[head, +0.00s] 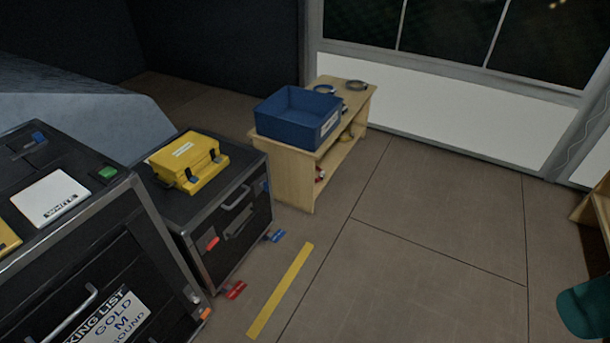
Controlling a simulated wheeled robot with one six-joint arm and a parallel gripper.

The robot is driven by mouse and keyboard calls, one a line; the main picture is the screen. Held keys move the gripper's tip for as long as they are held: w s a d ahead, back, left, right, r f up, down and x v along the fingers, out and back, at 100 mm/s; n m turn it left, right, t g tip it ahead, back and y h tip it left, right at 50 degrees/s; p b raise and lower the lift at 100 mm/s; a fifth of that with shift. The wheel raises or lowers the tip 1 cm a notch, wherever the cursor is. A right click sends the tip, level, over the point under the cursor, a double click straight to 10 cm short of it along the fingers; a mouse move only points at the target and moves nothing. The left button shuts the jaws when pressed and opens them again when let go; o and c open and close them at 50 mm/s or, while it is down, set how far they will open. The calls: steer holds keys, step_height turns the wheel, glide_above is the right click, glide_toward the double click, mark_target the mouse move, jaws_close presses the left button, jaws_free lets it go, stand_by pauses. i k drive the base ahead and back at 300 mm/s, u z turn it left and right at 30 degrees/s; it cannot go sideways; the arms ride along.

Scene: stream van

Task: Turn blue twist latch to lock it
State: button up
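A black flight case (225,245) with metal edges stands on the floor at left centre. A small blue latch (265,186) is on its front, near the right edge. It is too small to tell whether it is turned to locked or unlocked. An orange-red latch (212,243) is on the same front, near the left edge. A small blue piece (38,137) also shows on top of the larger black case (130,240) at the left. My gripper is not in view.
A yellow box (185,160) sits on the smaller case. Red (236,290) and blue (275,236) tags and a yellow strip (281,290) lie on the floor in front. A wooden shelf (294,180) with a blue bin (285,125) stands behind. Floor at centre right is clear.

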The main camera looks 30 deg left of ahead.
mark_target(264, 185)
steer(key=i, duration=0.65)
steer(key=u, duration=0.65)
steer(key=i, duration=0.65)
steer(key=u, duration=0.5)
